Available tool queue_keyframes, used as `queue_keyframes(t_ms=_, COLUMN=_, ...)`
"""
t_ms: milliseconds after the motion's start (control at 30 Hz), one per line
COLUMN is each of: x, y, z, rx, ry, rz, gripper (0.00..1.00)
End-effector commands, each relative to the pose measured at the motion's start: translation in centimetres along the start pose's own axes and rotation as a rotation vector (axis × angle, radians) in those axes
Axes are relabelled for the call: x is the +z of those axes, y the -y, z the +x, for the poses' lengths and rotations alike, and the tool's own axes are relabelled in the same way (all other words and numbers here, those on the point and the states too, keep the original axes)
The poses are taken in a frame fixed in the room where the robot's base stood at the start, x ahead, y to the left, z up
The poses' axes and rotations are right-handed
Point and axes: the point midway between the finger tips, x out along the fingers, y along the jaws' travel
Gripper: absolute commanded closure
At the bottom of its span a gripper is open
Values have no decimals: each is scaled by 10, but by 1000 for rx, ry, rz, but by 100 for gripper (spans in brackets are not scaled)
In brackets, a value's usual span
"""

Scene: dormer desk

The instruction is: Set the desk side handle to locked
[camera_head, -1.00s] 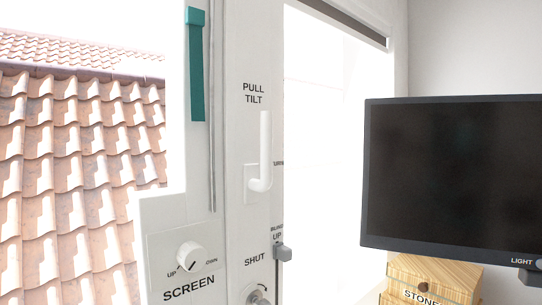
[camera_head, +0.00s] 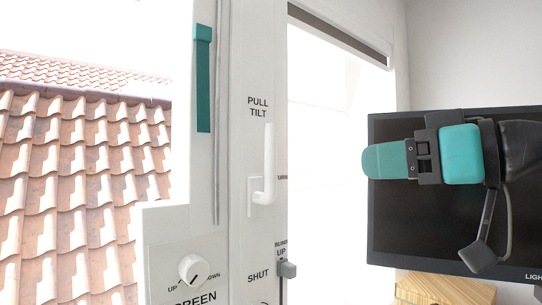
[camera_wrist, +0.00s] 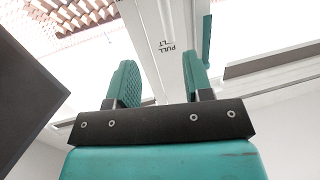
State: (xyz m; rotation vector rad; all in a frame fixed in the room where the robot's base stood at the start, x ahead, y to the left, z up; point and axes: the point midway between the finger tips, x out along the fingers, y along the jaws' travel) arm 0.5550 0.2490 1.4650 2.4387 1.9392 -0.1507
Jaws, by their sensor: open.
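The white L-shaped window handle (camera_head: 269,165) is on the white upright frame post, its lever pointing straight up toward the label PULL TILT. The label SHUT is below it. My gripper (camera_head: 385,162) is to the right of the handle in the head view, in front of the monitor, with a clear gap between them. In the wrist view its two teal fingers (camera_wrist: 160,75) stand apart with nothing between them. The wrist view shows the PULL TILT label upside down beyond the fingers; the handle itself is not clearly seen there.
The black monitor (camera_head: 440,235) stands behind my gripper, above a wooden box (camera_head: 445,288). A SCREEN knob (camera_head: 193,270) is at lower left of the handle, and a grey blind slider (camera_head: 286,269) at lower right. A teal strap (camera_head: 203,80) hangs on the frame.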

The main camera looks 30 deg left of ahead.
Motion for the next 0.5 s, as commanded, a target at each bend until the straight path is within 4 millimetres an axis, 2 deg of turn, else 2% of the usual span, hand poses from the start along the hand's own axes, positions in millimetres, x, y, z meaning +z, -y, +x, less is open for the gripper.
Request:
queue_keyframes(t_ms=100, x=-21, y=2, z=8, rx=-32, ry=-82, rz=-36, gripper=53)
queue_keyframes(t_ms=267, x=-28, y=4, z=25, rx=-38, ry=-92, rz=-38, gripper=53)
queue_keyframes(t_ms=500, x=-35, y=6, z=77, rx=-37, ry=-88, rz=-38, gripper=53)
